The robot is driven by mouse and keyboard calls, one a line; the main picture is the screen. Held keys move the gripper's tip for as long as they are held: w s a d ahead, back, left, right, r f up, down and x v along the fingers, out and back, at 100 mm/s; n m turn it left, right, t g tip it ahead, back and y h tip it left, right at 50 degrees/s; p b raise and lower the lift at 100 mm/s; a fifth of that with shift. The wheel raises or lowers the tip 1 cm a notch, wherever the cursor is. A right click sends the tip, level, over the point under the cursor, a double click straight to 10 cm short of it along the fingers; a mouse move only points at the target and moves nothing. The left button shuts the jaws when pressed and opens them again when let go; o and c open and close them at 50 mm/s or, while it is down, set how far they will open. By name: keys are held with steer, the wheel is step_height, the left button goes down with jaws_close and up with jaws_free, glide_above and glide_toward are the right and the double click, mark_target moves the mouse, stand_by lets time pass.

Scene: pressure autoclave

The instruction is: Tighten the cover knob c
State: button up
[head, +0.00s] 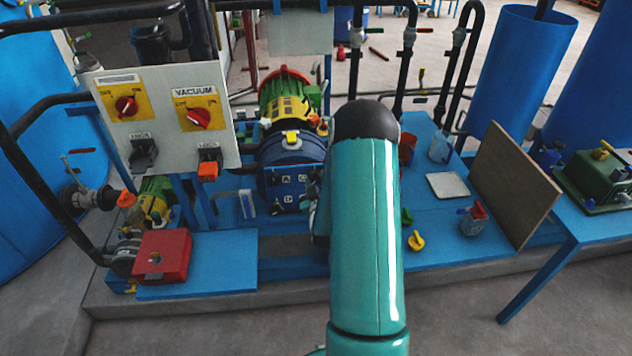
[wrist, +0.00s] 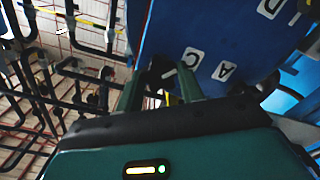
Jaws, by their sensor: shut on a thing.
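In the wrist view the cover (wrist: 215,30) fills the upper right, with the C label (wrist: 193,57) just right of my fingers. My gripper (wrist: 160,86) is at the cover's edge beside the C label, its two green fingers shut on a dark knob, cover knob c (wrist: 160,70). Most of the knob is hidden by the fingers and the gripper body. In the head view my teal arm hides the gripper and the knob.
A switch panel marked VACUUM (head: 165,115) stands left of the cover. A red box (head: 162,256) sits at the lower left. Black pipes rise behind.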

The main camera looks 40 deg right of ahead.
steer(key=m, duration=1.3)
steer(key=shift+s+d+m, duration=0.1)
steer(key=shift+m, duration=0.2)
steer(key=m, duration=0.3)
steer(key=shift+f+m, duration=0.1)
steer(key=shift+m, duration=0.2)
steer(key=m, duration=0.3)
steer(key=shift+m, duration=0.3)
steer(key=m, duration=0.4)
steer(key=shift+f+m, duration=0.1)
steer(key=shift+m, duration=1.3)
steer(key=o, duration=1)
